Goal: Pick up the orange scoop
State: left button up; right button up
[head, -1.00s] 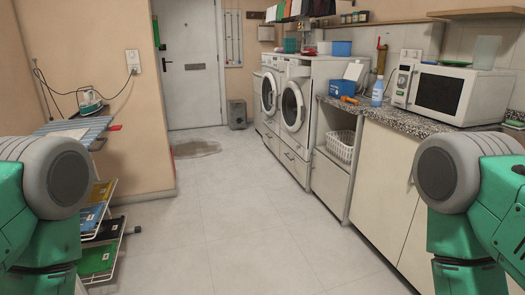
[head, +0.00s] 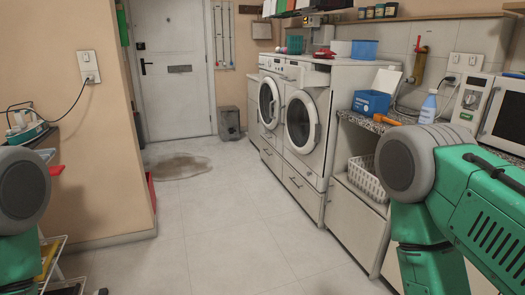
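A small orange item (head: 384,119), which looks like the orange scoop, lies on the speckled counter in front of a blue box (head: 371,103). My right arm stands close in front of its lower edge in the picture, and its exact shape is hard to tell at this distance. Parts of my two arms show at the left and right edges, but neither gripper is in view.
Two white washing machines (head: 305,124) stand left of the counter. A white basket (head: 368,178) sits below the counter, and a spray bottle (head: 428,108) and microwave (head: 507,115) stand on it. A puddle (head: 178,166) lies near the door. The middle floor is clear.

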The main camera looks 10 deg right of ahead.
aim_at(378, 117)
jog(key=i+z, duration=0.45)
jog(key=i+j+z, duration=0.15)
jog(key=i+z, duration=0.15)
jog(key=z, duration=0.15)
jog(key=i+j+z, duration=0.25)
jog(key=z, duration=0.2)
jog(key=i+j+z, duration=0.45)
jog(key=k+l, duration=0.05)
jog(key=k, duration=0.05)
